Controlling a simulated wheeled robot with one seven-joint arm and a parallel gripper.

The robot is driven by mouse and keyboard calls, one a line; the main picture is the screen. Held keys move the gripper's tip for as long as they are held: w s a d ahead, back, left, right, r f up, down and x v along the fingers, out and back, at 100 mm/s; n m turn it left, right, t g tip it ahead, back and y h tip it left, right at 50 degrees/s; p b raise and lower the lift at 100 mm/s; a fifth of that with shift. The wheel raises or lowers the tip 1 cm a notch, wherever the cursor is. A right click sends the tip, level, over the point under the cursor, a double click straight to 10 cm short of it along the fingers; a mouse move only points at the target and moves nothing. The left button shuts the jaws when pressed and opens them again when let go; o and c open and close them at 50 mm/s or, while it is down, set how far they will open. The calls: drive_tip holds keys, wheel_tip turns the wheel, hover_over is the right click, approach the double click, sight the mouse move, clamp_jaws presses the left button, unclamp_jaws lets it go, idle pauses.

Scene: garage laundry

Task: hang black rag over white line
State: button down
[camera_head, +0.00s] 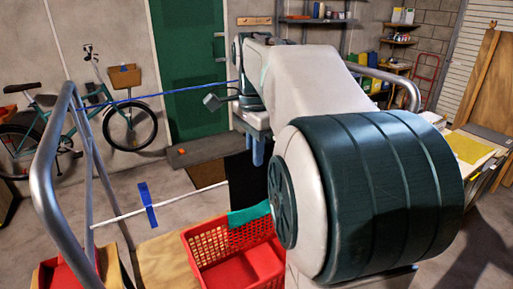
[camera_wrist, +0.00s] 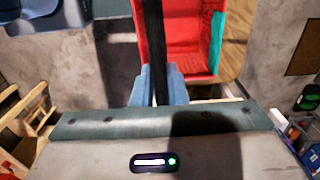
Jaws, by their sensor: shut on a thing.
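The black rag (camera_head: 240,182) hangs down from my gripper (camera_head: 257,152) in the head view. In the wrist view it is a thin dark strip (camera_wrist: 153,40) seen edge-on between the blue fingers (camera_wrist: 158,86), which are shut on it. The white line (camera_head: 115,217) runs from the grey metal frame rightwards to the rag's left edge. The rag and arm hide its further course, and I cannot tell whether the rag touches it. A blue item (camera_head: 148,204) hangs on the white line, left of the rag.
A red basket (camera_head: 212,268) with a teal cloth (camera_head: 247,215) over its rim stands below; it also shows in the wrist view (camera_wrist: 178,68). A blue line (camera_head: 180,91) runs behind the white line. The metal frame (camera_head: 50,150) stands at left.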

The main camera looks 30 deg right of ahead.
sight(255, 171)
drive_tip(key=shift+f+b, duration=1.65)
drive_tip(key=shift+f, duration=0.9)
drive_tip(key=c, duration=1.4)
unclamp_jaws()
drive_tip(key=shift+o, duration=0.2)
wheel_tip(255, 171, up, 14)
drive_tip(key=shift+f+p, duration=0.1)
drive_tip(key=shift+p, duration=0.2)
